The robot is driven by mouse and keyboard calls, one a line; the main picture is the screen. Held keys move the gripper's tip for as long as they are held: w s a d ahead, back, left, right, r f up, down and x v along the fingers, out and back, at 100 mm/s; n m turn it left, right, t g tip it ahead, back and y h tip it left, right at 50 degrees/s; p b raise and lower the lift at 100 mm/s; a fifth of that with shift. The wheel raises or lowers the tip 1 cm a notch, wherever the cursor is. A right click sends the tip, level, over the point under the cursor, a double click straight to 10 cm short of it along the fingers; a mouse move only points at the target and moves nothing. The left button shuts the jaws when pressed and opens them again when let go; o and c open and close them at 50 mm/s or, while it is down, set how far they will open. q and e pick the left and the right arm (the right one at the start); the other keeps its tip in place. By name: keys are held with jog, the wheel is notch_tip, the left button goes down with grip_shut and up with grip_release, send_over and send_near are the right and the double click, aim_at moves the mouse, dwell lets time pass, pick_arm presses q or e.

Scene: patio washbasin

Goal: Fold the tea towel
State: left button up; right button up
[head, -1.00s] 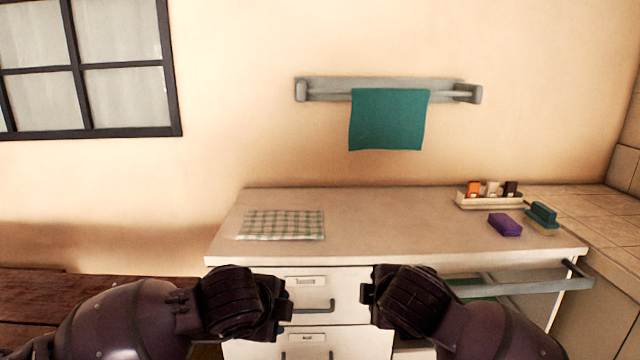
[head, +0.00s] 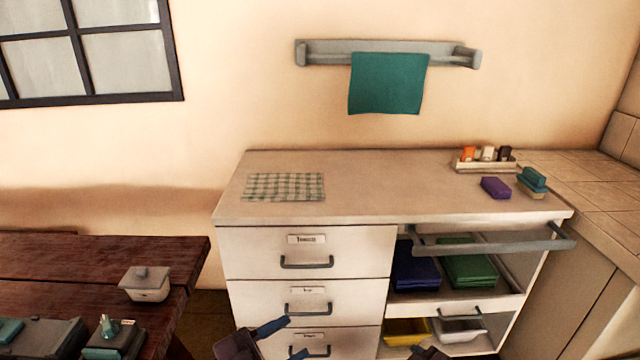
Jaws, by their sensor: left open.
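A green-and-white checked tea towel (head: 285,187) lies flat on the left part of the counter top (head: 390,190). My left gripper (head: 287,339) is at the bottom edge of the view, low in front of the drawers and well below the towel. Its two blue-tipped fingers are apart with nothing seen between them. Only a small dark part of my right gripper (head: 430,353) shows at the bottom edge, and its fingers cannot be made out. A plain teal towel (head: 388,83) hangs on the wall rail (head: 320,54).
A purple block (head: 495,188), a teal-topped brush (head: 532,181) and a small bottle tray (head: 485,165) stand at the counter's right. A grey bar (head: 490,243) juts in front. Folded blue (head: 415,268) and green cloths (head: 468,263) lie below. The counter's middle is clear.

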pick_arm(q)
jog(key=a+f+n+t+y, duration=0.4)
jog(key=a+n+t+y, duration=0.3)
jog(key=a+n+y, duration=0.15)
jog(key=s+a+f+n+g+y+p, duration=0.2)
jog(key=s+a+f+n+g+y, duration=0.4)
jog(key=s+a+f+y, duration=0.3)
jog(key=s+a+f+n, duration=0.1)
jog(key=s+a+f, duration=0.3)
jog(key=s+f, duration=0.3)
jog(key=shift+s+a+f, duration=0.25)
jog(key=shift+a+f, duration=0.1)
jog(key=shift+f, duration=0.2)
pick_arm(e)
jog(key=s+d+f+m+h, duration=0.1)
jog(key=s+d+f+m, duration=0.1)
jog(key=s, duration=0.4)
jog(key=s+d+f+m+h, duration=0.1)
jog(key=s+d+f+m, duration=0.1)
jog(key=s+d, duration=0.3)
jog(key=s+d+f+m+h, duration=0.1)
jog(key=s+d+f+m, duration=0.2)
jog(key=s, duration=0.6)
jog(key=shift+s+d+m+t, duration=0.25)
jog(key=shift+m+t, duration=0.05)
jog(key=shift+m, duration=0.2)
pick_arm(q)
jog(key=shift+n, duration=0.25)
pick_arm(e)
jog(key=shift+c, duration=0.2)
